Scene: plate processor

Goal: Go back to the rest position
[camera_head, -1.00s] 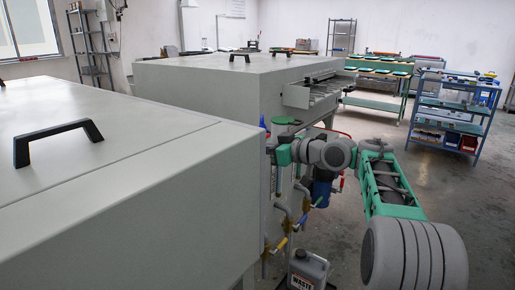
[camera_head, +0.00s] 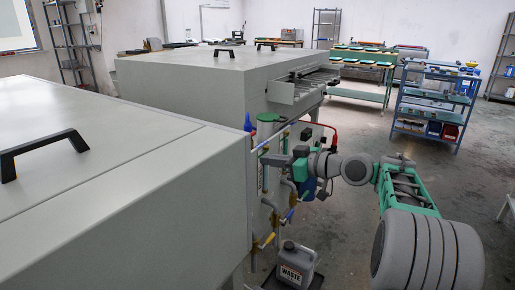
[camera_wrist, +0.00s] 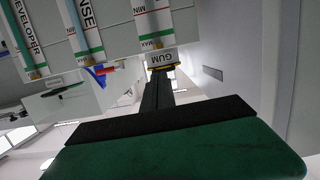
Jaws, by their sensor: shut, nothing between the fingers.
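My gripper (camera_head: 270,159) is beside the right end of the grey plate processor, near its pipes and valves. In the wrist view my gripper (camera_wrist: 158,88) points up the picture, its dark fingers together with nothing visible between them. A GUM label (camera_wrist: 162,59) shows just past the fingertips, below a level tube (camera_wrist: 152,20) marked MIN and MAX. I cannot tell whether the fingers touch the label. The RINSE tube (camera_wrist: 83,28) and DEVELOPER tube (camera_wrist: 22,38) are to the left.
The grey processor housing (camera_head: 110,200) fills the left foreground. A second housing section (camera_head: 190,85) stands behind it. A grey WASTE canister (camera_head: 295,265) is on the floor below my arm. A blue shelf cart (camera_head: 437,105) stands at the right back. Open floor lies between.

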